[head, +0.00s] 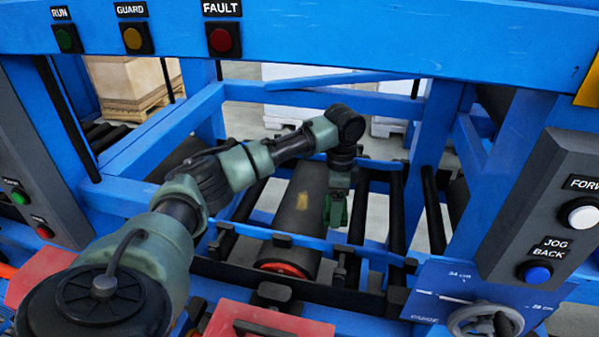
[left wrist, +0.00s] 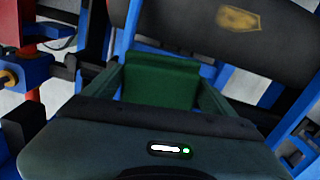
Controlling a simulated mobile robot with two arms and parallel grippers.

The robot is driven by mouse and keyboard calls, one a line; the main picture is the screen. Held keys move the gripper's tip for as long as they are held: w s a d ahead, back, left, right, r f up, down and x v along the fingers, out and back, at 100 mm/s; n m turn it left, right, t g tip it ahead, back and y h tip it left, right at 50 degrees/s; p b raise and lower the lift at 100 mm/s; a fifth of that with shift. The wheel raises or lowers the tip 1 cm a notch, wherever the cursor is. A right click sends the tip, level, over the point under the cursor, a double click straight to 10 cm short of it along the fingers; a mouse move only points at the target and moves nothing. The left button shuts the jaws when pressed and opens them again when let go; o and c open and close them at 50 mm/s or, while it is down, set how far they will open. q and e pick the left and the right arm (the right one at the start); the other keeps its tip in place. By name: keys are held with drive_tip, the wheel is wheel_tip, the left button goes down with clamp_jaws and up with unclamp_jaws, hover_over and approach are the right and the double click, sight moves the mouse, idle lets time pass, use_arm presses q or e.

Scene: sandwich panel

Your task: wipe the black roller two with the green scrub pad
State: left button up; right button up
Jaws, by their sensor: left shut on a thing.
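The thick black roller (head: 292,228) lies lengthwise in the blue frame, with a red end facing me and a tan smudge (head: 302,201) on top. In the left wrist view the roller (left wrist: 215,45) crosses the upper right, with its smudge (left wrist: 238,19) visible. My left gripper (head: 337,206) is just right of the roller, pointing down. It is shut on the green scrub pad (left wrist: 160,82), which sits between its fingers. In the head view the pad is small and hard to separate from the fingers; I cannot tell whether it touches the roller. My right gripper is not in view.
Thinner black bars (head: 396,212) run beside the roller. A blue beam (head: 330,35) with RUN, GUARD and FAULT lamps crosses above my arm. A grey jog button box (head: 540,215) and a handwheel (head: 485,318) stand at right. A red block (head: 265,322) is at the front.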

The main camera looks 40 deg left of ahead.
use_arm(q)
drive_tip(key=w+a+m+p, duration=0.1)
drive_tip(key=a+m+p, duration=0.3)
drive_tip(key=a, duration=0.9)
drive_tip(key=m+b, duration=0.2)
drive_tip(key=b, duration=0.5)
hover_over(299, 208)
wheel_tip(299, 208, down, 6)
drive_tip(key=shift+f, duration=1)
